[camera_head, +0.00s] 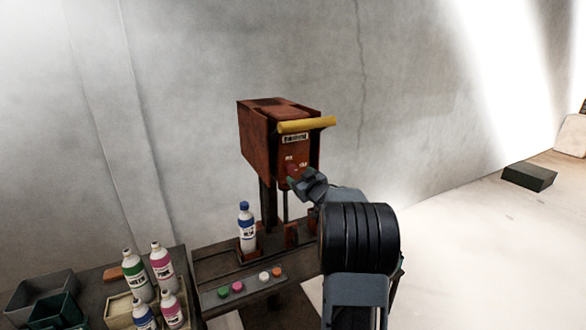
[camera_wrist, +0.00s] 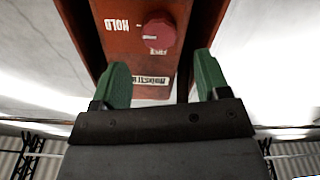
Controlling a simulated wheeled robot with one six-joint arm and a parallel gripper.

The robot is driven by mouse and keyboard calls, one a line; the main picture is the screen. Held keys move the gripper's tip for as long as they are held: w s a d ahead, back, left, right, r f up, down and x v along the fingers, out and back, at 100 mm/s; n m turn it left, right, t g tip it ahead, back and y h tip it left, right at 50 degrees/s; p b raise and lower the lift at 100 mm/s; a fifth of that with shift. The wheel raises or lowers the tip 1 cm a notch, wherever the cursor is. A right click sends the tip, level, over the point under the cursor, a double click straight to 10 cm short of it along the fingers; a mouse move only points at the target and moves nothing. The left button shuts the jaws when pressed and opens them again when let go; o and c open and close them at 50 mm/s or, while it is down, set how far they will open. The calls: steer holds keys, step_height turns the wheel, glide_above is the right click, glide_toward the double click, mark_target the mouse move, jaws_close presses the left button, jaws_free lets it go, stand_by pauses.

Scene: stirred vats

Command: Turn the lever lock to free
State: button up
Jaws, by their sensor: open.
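The lever lock is a round red knob (camera_wrist: 158,30) on the front of a rusty red-brown machine head (camera_head: 265,140). In the wrist view the word HOLD is printed left of the knob and FREE appears just below it. I cannot tell for certain which word the knob points to. My gripper (camera_wrist: 161,62) is open, with its green fingers apart and nothing between them. The knob lies ahead, just beyond the fingertips and between their lines, apart from both. In the head view my gripper (camera_head: 300,182) is close to the machine's front and partly covers the knob.
A yellow lever bar (camera_head: 306,125) sticks out above the knob. Below, a blue-capped bottle (camera_head: 247,228) stands on the bench, with several coloured buttons on a panel (camera_head: 212,298) before it. More bottles (camera_head: 163,265) and dark bins (camera_head: 38,290) are at the left.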

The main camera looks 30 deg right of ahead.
mark_target(292, 170)
steer(key=shift+w+d+p, duration=0.2)
steer(key=shift+w+p, duration=0.2)
steer(key=shift+w, duration=1)
steer(key=shift+w+d+p, duration=0.2)
steer(key=shift+w+p, duration=0.15)
steer(key=shift+w, duration=1.05)
steer(key=c, duration=0.9)
